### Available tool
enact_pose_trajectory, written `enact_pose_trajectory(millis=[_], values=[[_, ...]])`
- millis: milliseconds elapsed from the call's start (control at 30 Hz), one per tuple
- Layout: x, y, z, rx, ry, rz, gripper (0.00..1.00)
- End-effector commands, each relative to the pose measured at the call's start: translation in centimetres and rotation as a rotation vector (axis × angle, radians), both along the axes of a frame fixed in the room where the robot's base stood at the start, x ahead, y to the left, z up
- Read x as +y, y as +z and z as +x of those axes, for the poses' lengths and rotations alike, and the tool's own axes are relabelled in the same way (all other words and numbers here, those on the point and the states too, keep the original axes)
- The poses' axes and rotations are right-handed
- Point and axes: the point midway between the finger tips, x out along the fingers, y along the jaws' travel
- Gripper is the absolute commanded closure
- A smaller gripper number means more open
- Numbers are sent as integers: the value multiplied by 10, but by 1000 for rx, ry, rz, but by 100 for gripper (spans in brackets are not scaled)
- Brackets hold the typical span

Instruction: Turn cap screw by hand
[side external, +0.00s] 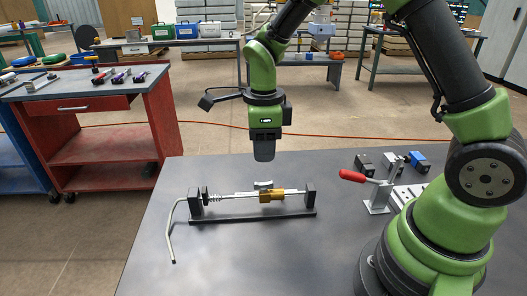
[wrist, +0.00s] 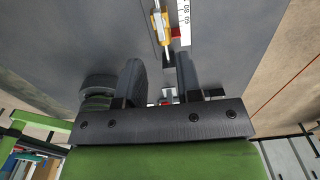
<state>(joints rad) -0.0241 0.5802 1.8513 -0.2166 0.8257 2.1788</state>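My gripper (side external: 264,155) hangs pointing down above the extruder fixture in the side view, clear of it. In the wrist view its two dark fingers (wrist: 160,78) stand apart, with no part clearly held between them. The fixture has a black base rail (side external: 255,215), two black end posts, a metal rod, a spring near the left post and a brass-yellow block (side external: 271,197) on the rod. The yellow block also shows ahead of the fingers in the wrist view (wrist: 161,28). A bent grey handle (side external: 171,232) hangs at the left end. I cannot pick out the cap screw.
A toggle clamp with a red handle (side external: 352,176) stands to the right of the fixture. Small black and blue blocks (side external: 417,162) sit behind it. The grey tabletop (side external: 200,265) is clear in front. A white scale (wrist: 184,15) lies beside the yellow block in the wrist view.

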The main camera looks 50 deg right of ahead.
Motion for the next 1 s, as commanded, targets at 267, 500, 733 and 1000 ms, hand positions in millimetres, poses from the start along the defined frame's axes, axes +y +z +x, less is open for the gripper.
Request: enact_pose_trajectory(millis=[267,500,733,1000], values=[[0,-23,-1,6,-3,0,67],[0,-52,-1,4,-3,0,67],[0,-79,-1,5,-3,1,67],[0,-80,0,1,-2,1,67]])
